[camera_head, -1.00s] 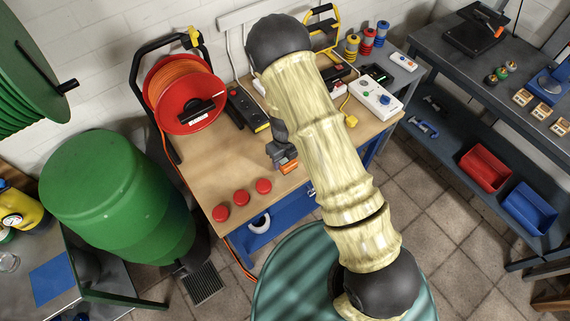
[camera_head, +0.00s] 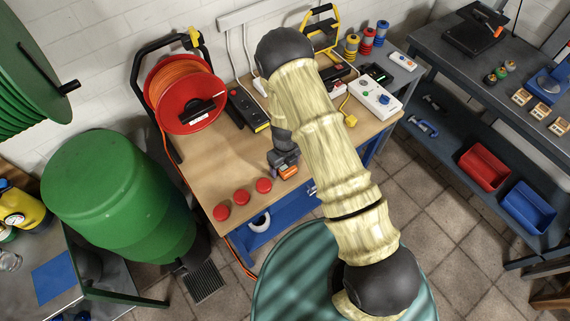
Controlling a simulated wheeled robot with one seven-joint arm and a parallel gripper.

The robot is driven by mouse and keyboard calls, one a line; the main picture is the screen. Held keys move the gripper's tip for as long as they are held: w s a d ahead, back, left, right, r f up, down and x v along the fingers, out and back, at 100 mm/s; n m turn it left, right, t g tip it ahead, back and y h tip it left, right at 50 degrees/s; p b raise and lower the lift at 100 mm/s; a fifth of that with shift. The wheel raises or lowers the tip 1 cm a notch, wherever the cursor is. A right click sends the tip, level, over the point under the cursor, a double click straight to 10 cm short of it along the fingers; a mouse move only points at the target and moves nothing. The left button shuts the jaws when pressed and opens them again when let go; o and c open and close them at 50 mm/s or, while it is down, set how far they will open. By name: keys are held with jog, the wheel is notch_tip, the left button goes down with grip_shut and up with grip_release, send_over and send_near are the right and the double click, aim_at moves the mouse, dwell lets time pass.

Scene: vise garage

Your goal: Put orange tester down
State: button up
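The orange tester (camera_head: 289,172) is a small orange and dark block at the tip of my gripper (camera_head: 285,166), over the front right part of the wooden workbench top (camera_head: 208,171). My gripper points down and looks shut on it, as the two move together. The fingers are small and partly hidden by the wrist. I cannot tell whether the tester touches the bench top. My arm hides part of the bench to its right.
Several red round caps (camera_head: 242,197) stand along the bench's front edge, left of the gripper. A red cable reel (camera_head: 168,85), a black power strip (camera_head: 246,108) and a white control box (camera_head: 376,98) stand farther back. Bare wood lies left of the gripper.

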notch_tip(320, 180, up, 12)
jog(key=b, duration=0.2)
jog(key=shift+r, duration=0.2)
dwell(0.4)
dwell(0.5)
jog(key=s+d+r+n+t, duration=0.1)
jog(key=s+d+r+n, duration=0.5)
jog(key=n, duration=0.8)
jog(key=s+d+r+n+t, duration=0.1)
jog(key=s+d+r+n, duration=0.5)
jog(key=r+n, duration=0.6)
jog(key=d+n, duration=0.1)
jog(key=n, duration=0.2)
jog(key=shift+s+d+t, duration=0.3)
jog(key=shift+s+d, duration=0.05)
jog(key=shift+f, duration=0.1)
